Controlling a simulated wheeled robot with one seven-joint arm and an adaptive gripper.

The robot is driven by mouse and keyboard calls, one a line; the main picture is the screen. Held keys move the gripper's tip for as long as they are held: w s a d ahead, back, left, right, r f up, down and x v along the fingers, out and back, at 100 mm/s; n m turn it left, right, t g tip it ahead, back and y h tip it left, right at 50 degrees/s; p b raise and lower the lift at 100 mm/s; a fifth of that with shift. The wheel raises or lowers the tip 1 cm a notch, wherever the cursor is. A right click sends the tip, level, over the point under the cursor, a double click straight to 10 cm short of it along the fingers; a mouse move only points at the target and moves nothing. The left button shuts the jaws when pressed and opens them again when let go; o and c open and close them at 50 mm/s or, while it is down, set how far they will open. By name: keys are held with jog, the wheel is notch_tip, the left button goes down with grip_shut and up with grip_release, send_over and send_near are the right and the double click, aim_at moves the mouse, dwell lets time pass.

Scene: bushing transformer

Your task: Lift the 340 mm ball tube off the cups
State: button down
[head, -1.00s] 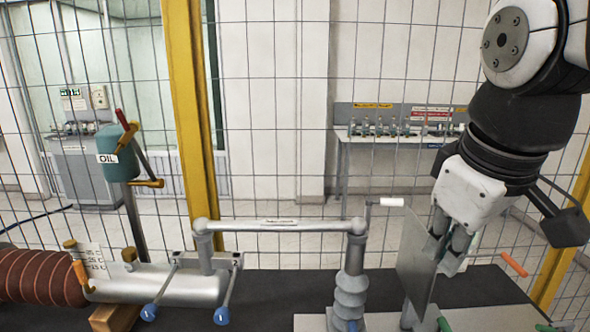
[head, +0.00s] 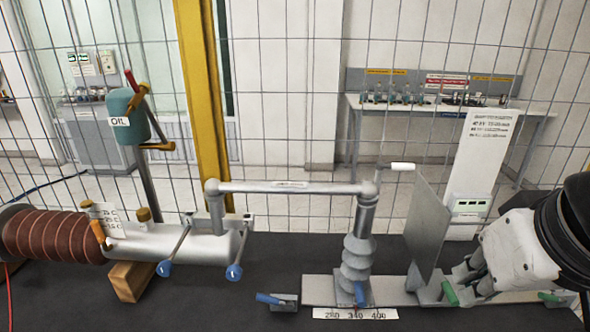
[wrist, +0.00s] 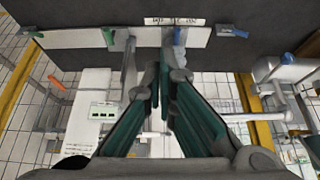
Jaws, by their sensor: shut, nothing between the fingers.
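The ball tube (head: 315,188) is a level grey bar with a ball at each end and a small label mid-length. Its left ball (head: 212,187) sits atop a short post (head: 216,218) on the grey tank; its right ball (head: 370,189) sits atop the ribbed bushing (head: 357,250). The cups under the balls are hard to make out. My gripper (head: 462,274) is low at the right, beyond an upright grey plate (head: 427,225), well apart from the tube. Its fingers are shut and empty; the green-padded fingers show in the wrist view (wrist: 166,72).
The upright plate stands between my gripper and the bushing. A crank with a white grip (head: 402,166) is near the right ball. Blue handles (head: 234,272), a green handle (head: 449,293) and a scale strip (head: 355,314) lie low. A mesh fence rises behind.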

aim_at(295, 186)
jog(key=c, duration=2.4)
grip_release()
